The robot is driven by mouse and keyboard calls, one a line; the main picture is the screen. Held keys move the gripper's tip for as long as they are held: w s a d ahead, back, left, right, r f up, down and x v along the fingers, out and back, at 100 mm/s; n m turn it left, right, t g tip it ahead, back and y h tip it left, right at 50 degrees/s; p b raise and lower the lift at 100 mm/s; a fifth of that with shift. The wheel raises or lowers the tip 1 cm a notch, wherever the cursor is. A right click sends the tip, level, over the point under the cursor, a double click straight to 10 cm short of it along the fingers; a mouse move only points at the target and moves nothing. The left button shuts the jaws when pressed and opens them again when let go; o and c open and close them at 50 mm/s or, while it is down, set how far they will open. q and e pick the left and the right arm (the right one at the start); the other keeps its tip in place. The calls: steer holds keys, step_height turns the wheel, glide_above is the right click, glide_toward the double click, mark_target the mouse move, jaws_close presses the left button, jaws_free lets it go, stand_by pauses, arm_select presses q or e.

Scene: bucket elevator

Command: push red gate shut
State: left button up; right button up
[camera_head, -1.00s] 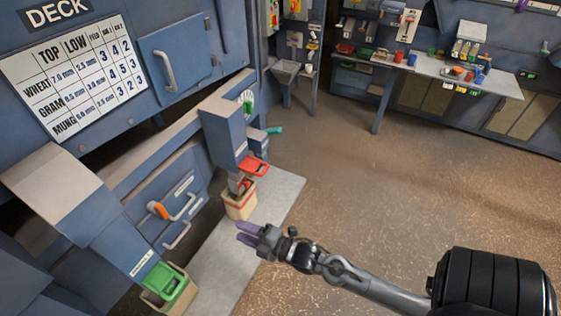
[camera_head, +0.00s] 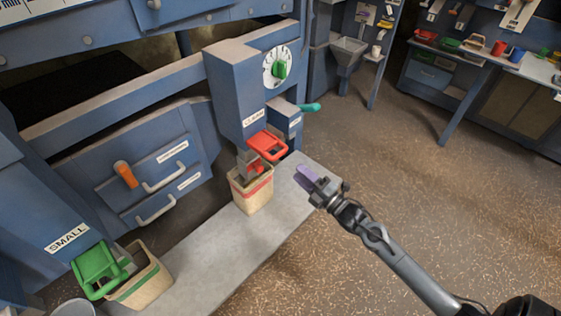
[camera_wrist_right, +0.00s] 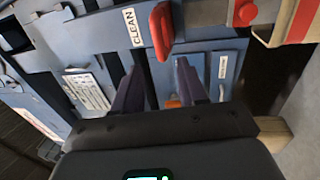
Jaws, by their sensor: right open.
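The red gate (camera_head: 267,146) is a red handle frame at the foot of the blue spout labelled CLEAN (camera_head: 240,95). It stands out from the spout above a beige sack (camera_head: 252,190). In the right wrist view the red gate (camera_wrist_right: 161,30) shows above and between the fingers. My right gripper (camera_head: 306,177) is open and empty, to the right of and a little below the red gate in the head view, apart from it. Its two purple fingers (camera_wrist_right: 160,88) show spread in the wrist view. My left gripper is not in view.
A green gate (camera_head: 98,270) and another sack (camera_head: 142,275) are at the lower left by the SMALL spout. A teal lever (camera_head: 308,107) juts out right of the CLEAN spout. The floor at right is clear.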

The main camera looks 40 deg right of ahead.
mark_target(280, 152)
steer(key=shift+d+b+x, duration=0.15)
steer(key=shift+b+x, duration=0.3)
steer(key=shift+x, duration=2.2)
steer(key=shift+d+b+x, duration=0.15)
steer(key=shift+b+x, duration=0.3)
steer(key=shift+x, duration=2.25)
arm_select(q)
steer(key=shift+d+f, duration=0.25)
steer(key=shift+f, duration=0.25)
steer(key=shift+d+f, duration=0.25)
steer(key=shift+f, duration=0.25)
arm_select(e)
jaws_close()
